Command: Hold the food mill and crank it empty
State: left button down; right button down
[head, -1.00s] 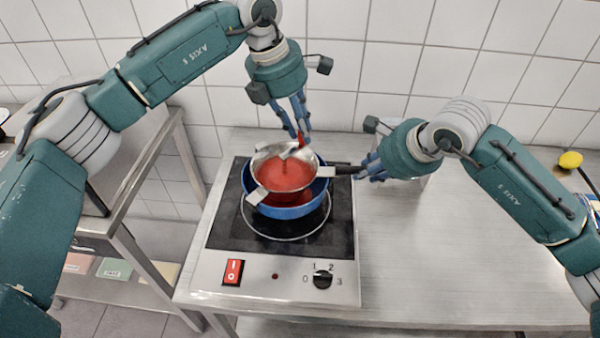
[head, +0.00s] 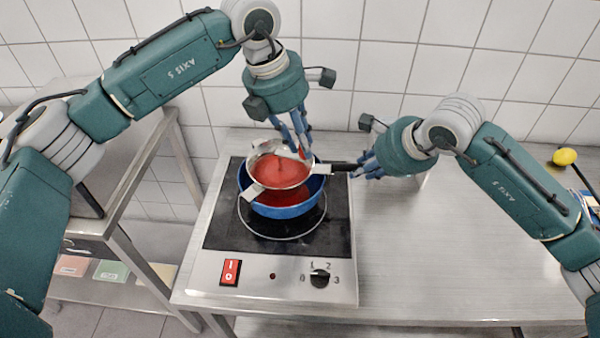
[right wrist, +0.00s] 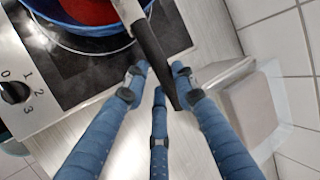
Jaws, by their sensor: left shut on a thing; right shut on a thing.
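The metal food mill (head: 258,150) sits over a blue pot (head: 285,211) on the hob, with red sauce (head: 280,173) in its bowl. Red also shows in the pot below. My left gripper (head: 303,150) is above the mill's back right rim, shut on the red crank knob (head: 302,154), which its fingers partly hide. My right gripper (head: 363,167) is shut on the mill's black handle (head: 342,167), to the right of the bowl. In the right wrist view the handle (right wrist: 149,45) runs between the blue fingers (right wrist: 160,80).
The hob (head: 220,227) has a red switch (head: 230,272) and a black dial (head: 320,278). The steel counter (head: 440,270) is clear to the right. A yellow thing (head: 565,156) lies at far right. A pale block (right wrist: 250,110) stands by the tiled wall. A steel shelf unit stands left.

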pick_arm(q)
jog(key=shift+w+a, duration=0.15)
jog(key=shift+a, duration=0.25)
jog(key=shift+s+a+r, duration=0.1)
jog(key=shift+s+a, duration=0.3)
jog(key=shift+s, duration=0.25)
jog(key=shift+s+a+r, duration=0.1)
jog(key=shift+s+a, duration=0.3)
jog(key=shift+s, duration=0.2)
jog(key=shift+s+a, duration=0.3)
jog(key=shift+a, duration=0.3)
jog(key=shift+s+a, duration=0.25)
jog(key=shift+a, duration=0.35)
